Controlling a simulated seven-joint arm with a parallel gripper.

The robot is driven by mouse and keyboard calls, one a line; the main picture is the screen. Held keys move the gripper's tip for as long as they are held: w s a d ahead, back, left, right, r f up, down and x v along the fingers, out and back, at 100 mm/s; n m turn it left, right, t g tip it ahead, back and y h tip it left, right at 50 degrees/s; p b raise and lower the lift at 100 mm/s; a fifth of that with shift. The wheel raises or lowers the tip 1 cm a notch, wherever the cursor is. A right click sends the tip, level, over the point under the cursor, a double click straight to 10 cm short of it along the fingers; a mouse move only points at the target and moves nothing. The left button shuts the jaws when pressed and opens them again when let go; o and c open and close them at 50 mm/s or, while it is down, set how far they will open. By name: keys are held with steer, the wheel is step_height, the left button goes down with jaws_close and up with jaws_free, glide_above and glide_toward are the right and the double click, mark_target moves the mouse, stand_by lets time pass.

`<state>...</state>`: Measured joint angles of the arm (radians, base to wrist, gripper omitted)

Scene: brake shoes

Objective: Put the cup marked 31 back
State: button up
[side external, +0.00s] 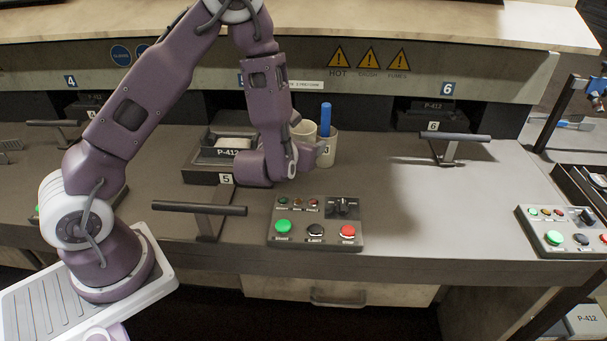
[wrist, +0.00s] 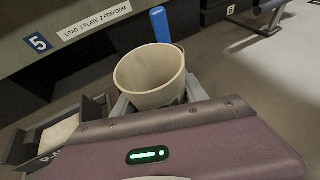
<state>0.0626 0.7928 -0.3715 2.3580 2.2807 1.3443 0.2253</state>
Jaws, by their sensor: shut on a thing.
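My gripper (side external: 308,154) is low over the worktop at the middle station, shut on a cream cup. In the wrist view this cup (wrist: 148,78) sits upright between the fingers, its open mouth showing an empty inside. It seems to be the cream cup (side external: 303,131) behind my gripper in the side view, where its lower part is hidden. I see no mark on it. Another pale cup (side external: 327,152) stands close on the right, with a partly hidden mark that starts with 3. A blue rod (side external: 326,118) rises at this cup, and shows behind the held cup in the wrist view (wrist: 160,24).
A dark tray marked P-412 (side external: 205,158) lies left of my gripper. A button panel (side external: 316,223) stands in front, and a bar handle (side external: 199,208) at front left. Another bar handle (side external: 441,137) is at right. The worktop between the cups and that handle is clear.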

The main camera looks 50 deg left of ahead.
mark_target(305, 178)
step_height(305, 178, down, 6)
steer(key=shift+f, duration=0.1)
steer(key=shift+f, duration=0.1)
steer(key=o, duration=1.5)
